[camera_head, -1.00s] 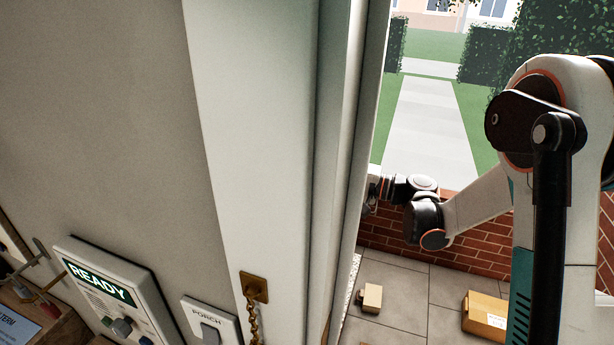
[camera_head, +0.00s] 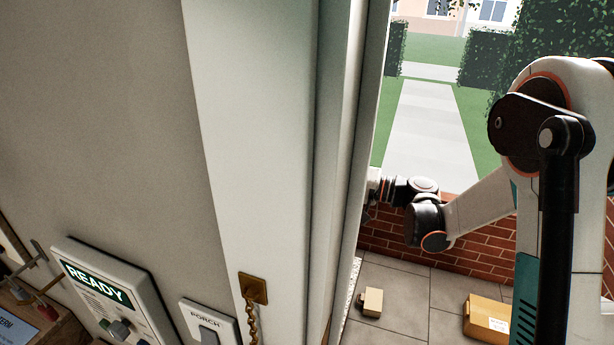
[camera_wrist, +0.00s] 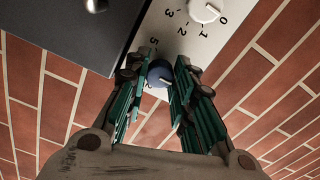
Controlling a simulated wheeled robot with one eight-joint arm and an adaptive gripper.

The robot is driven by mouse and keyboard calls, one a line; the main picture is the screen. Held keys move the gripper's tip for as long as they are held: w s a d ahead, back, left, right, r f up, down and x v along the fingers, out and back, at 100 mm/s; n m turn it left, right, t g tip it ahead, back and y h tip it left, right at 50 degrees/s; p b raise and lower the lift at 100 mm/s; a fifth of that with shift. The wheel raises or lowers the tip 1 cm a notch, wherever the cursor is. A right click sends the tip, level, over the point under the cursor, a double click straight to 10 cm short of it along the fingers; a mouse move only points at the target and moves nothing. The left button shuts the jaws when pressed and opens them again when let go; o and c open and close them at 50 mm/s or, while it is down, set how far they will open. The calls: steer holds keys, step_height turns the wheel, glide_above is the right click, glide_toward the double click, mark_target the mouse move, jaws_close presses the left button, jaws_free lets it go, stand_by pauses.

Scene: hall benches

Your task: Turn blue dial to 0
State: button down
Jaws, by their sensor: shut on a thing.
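In the wrist view, the blue dial (camera_wrist: 160,76) sits on a pale panel, with a light pointer mark on its face. My gripper (camera_wrist: 165,66) has its green-sided fingers on either side of the dial and is shut on it. Printed numbers show above the dial, but the fingers hide part of its scale, so I cannot tell its setting. A white dial (camera_wrist: 205,10) with its own numbers is further up the panel (camera_wrist: 228,22). In the head view, the door frame hides my gripper and the blue dial.
A dark box (camera_wrist: 92,25) adjoins the panel, with brick wall (camera_wrist: 35,105) around. In the head view, a READY panel (camera_head: 140,282) and a PORCH switch (camera_head: 208,325) are on the inner wall. A carton (camera_head: 487,316) and small block (camera_head: 372,301) lie on the paving.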

steer(key=c, duration=1.6)
jaws_free()
steer(key=shift+r, duration=0.25)
steer(key=shift+f, duration=0.1)
steer(key=v, duration=1.2)
steer(key=shift+a, duration=0.15)
